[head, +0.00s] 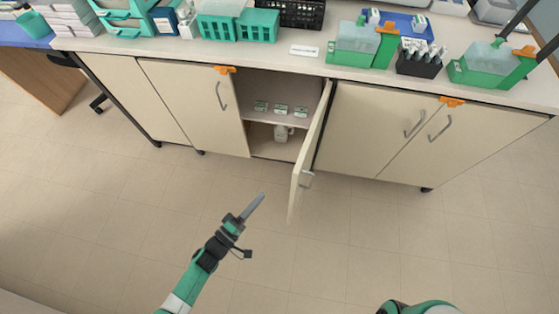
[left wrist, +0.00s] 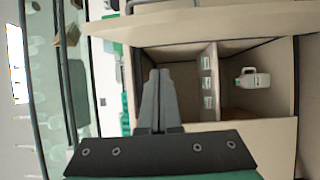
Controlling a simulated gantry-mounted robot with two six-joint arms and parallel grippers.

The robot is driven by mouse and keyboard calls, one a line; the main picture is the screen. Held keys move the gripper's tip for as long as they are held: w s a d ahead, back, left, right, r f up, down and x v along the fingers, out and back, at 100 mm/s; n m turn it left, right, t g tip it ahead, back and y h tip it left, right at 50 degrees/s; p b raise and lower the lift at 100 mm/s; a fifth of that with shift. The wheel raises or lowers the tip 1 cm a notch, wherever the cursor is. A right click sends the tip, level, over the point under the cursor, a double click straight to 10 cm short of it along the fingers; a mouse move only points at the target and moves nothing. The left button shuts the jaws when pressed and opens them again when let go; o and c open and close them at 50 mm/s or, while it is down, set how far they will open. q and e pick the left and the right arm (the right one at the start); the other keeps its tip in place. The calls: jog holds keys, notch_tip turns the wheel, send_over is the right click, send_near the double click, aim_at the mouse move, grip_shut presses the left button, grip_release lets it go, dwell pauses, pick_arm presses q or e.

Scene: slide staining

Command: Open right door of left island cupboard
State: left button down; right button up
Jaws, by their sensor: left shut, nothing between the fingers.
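The left island cupboard has its right door (head: 308,155) swung well open towards the room, with its handle (head: 307,180) on the outer face. Its left door (head: 190,105) is closed. In the left wrist view, which looks turned sideways, the open door (left wrist: 230,25) runs along the top. My left gripper (head: 261,197) is shut and empty, in front of the cupboard and left of the open door's edge, apart from it. Its closed fingers (left wrist: 160,75) point towards the cupboard. Only a part of my right arm shows at the bottom edge; its gripper is out of view.
Inside the cupboard, small green-and-white boxes (head: 281,110) stand on the shelf and a white jug (head: 281,132) stands below. The right cupboard's doors (head: 360,125) are closed. Orange clips (head: 225,69) sit at the counter edge. The floor in front is clear.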

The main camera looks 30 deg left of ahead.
pick_arm(q)
jog(key=w+d+f+n+y+b, duration=0.1)
jog(key=w+d+b, duration=0.4)
jog(key=w+b, duration=0.2)
jog(key=shift+w+d+f+b, duration=0.15)
jog(key=shift+d+f+b, duration=0.1)
jog(key=shift+b, duration=0.35)
pick_arm(e)
notch_tip(320, 180, down, 8)
jog(key=d, duration=0.1)
jog(key=shift+s+d+r+y, duration=0.2)
jog(key=shift+s+d+y, duration=0.1)
jog(key=shift+s, duration=0.15)
pick_arm(q)
jog(key=shift+r, duration=0.1)
